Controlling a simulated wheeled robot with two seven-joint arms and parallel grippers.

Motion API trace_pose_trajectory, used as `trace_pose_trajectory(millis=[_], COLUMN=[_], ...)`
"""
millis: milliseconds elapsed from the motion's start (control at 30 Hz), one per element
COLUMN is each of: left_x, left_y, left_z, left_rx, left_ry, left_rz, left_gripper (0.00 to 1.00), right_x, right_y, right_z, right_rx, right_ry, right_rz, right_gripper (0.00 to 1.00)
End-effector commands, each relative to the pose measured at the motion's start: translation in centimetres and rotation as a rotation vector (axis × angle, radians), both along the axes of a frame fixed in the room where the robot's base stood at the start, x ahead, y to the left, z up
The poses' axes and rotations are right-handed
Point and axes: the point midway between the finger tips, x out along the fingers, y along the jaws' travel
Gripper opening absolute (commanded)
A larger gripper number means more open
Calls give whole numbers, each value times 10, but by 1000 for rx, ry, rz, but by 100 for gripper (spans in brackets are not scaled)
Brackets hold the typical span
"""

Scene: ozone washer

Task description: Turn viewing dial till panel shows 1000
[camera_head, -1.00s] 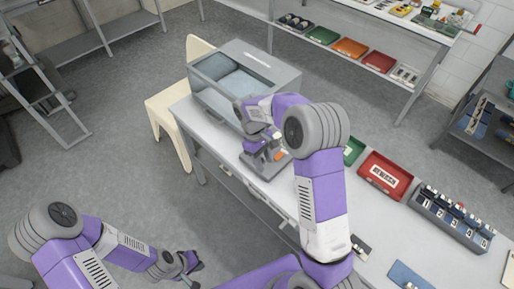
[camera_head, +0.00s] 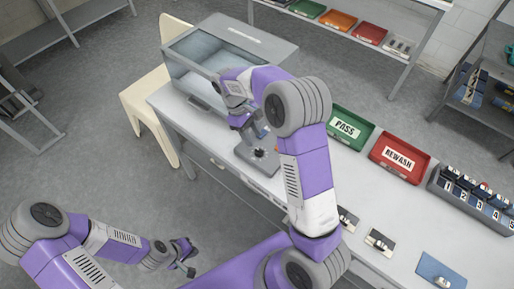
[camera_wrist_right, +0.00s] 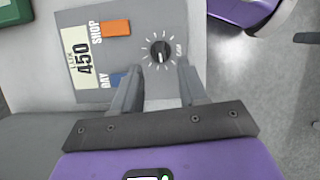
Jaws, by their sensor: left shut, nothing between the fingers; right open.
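The viewing dial (camera_wrist_right: 160,52) is a black knob with a white pointer on a grey panel (camera_wrist_right: 198,42), ringed by tick marks. The panel display (camera_wrist_right: 84,57) reads LUX 450. An orange SHOP button (camera_wrist_right: 117,29) and a partly hidden blue DAY button (camera_wrist_right: 118,79) sit beside it. My right gripper (camera_wrist_right: 158,80) is open and empty, its fingers just short of the dial and to either side of it. In the head view the dial (camera_head: 259,153) is on the grey unit on the table. My left gripper (camera_head: 187,258) is shut and empty, away from the table at lower left.
A grey glass-fronted box (camera_head: 230,60) stands on the table behind the dial unit. A green PASS tray (camera_head: 347,128) and red REWASH tray (camera_head: 400,158) are to the right, then a numbered rack (camera_head: 470,195). A cream chair (camera_head: 150,110) is at the left.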

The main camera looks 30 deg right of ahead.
Motion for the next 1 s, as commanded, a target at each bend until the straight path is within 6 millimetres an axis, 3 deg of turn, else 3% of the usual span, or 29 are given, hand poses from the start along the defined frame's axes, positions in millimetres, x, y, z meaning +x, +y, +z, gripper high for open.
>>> trace_pose_trajectory(millis=[333, 733, 1000], left_x=[0, 0, 0], left_y=[0, 0, 0], left_z=[-15, -16, -16], left_rx=[0, 0, 0], left_ry=[0, 0, 0], left_rz=[0, 0, 0], left_gripper=[0, 0, 0], right_x=[-18, -21, -21], right_y=[-9, -11, -11], right_z=[-49, -57, -57], right_rx=[0, 0, 0], right_ry=[2, 0, 0], right_rz=[-1, -1, -1], right_gripper=[43, 43, 3])
